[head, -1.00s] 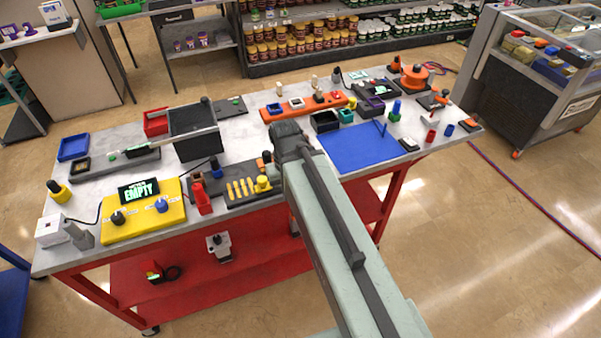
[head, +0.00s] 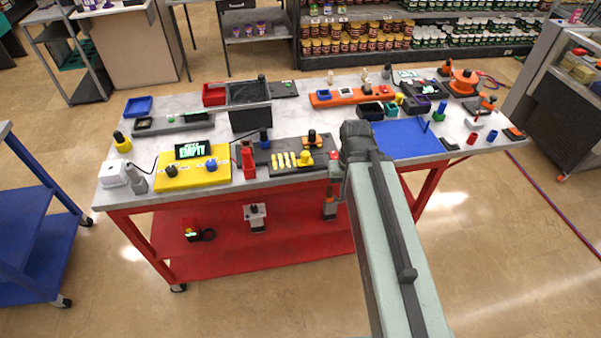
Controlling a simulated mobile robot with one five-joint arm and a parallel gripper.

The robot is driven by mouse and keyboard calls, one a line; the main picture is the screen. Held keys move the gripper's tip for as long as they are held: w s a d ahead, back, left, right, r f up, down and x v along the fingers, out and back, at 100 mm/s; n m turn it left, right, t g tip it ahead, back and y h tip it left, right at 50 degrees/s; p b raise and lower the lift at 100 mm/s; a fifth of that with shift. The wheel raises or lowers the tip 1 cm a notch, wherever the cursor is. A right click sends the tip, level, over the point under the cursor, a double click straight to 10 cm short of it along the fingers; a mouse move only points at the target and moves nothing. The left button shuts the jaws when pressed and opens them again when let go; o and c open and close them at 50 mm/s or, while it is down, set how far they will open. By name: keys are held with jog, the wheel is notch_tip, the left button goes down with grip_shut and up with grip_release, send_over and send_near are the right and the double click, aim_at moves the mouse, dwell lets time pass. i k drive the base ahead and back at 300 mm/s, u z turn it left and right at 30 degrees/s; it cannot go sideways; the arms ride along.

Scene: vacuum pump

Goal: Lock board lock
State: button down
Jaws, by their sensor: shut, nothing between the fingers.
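A dark board (head: 270,157) lies at the front edge of the table, with a row of yellow pegs (head: 283,160), a yellow knob piece (head: 305,158) and an orange-and-black knob (head: 312,138). This may be the lock board; its lock is too small to make out clearly. My arm reaches in from the lower right. My gripper (head: 335,172) is just right of this board, at the table's front edge, apart from the pegs. It is shut and empty; its fingertips are hard to make out beside my dark wrist.
A yellow box (head: 193,175) with a sign reading EMPTY and a red upright tool (head: 247,160) stand left of the board. A blue mat (head: 408,138) lies to the right. A black bin (head: 249,118) stands behind. The floor in front of the red table is clear.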

aim_at(306, 160)
jog(key=k, duration=0.1)
jog(key=u, duration=0.25)
jog(key=i, duration=0.95)
jog(key=k, duration=0.45)
jog(key=u, duration=3)
jog(key=k, duration=0.5)
